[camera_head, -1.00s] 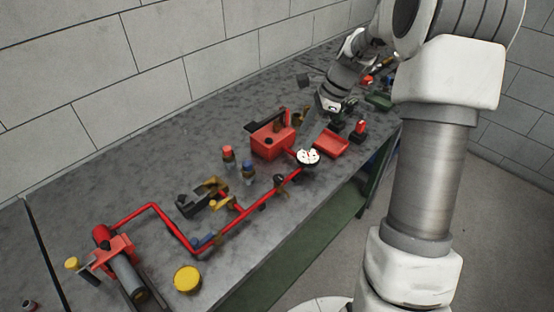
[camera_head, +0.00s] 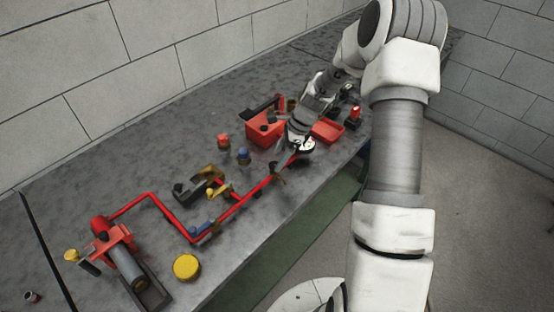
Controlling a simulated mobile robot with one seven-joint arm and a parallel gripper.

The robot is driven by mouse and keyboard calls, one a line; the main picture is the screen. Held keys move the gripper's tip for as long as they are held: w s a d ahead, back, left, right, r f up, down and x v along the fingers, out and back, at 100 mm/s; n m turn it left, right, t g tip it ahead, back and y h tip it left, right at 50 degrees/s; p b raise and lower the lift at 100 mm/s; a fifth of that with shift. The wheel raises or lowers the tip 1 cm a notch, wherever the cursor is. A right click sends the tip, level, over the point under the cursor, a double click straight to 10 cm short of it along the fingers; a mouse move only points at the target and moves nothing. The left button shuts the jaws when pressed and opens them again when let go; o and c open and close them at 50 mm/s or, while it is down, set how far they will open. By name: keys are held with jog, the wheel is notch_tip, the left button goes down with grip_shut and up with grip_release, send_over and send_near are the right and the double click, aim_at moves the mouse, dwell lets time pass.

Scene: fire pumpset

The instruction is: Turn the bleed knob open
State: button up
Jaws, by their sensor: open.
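A red pipe (camera_head: 238,208) runs across the grey bench, with several fittings on it. I cannot tell for certain which fitting is the bleed knob. A small dark knob-like fitting (camera_head: 278,173) sits on the pipe near its upper right end, and a yellow-handled fitting (camera_head: 217,191) stands beside the pipe's middle. A white-faced gauge (camera_head: 307,146) at the pipe's upper right end is partly hidden by my arm. My gripper (camera_head: 285,149) is open, low over the bench beside the gauge and just above the dark fitting. Its fingers are small and partly hidden; I see nothing held.
Red-topped (camera_head: 223,143) and blue-topped (camera_head: 243,157) fittings stand left of the pipe. A yellow disc (camera_head: 187,267) lies near the front edge.

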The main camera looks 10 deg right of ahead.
jog(key=shift+x, duration=1.1)
grip_shut()
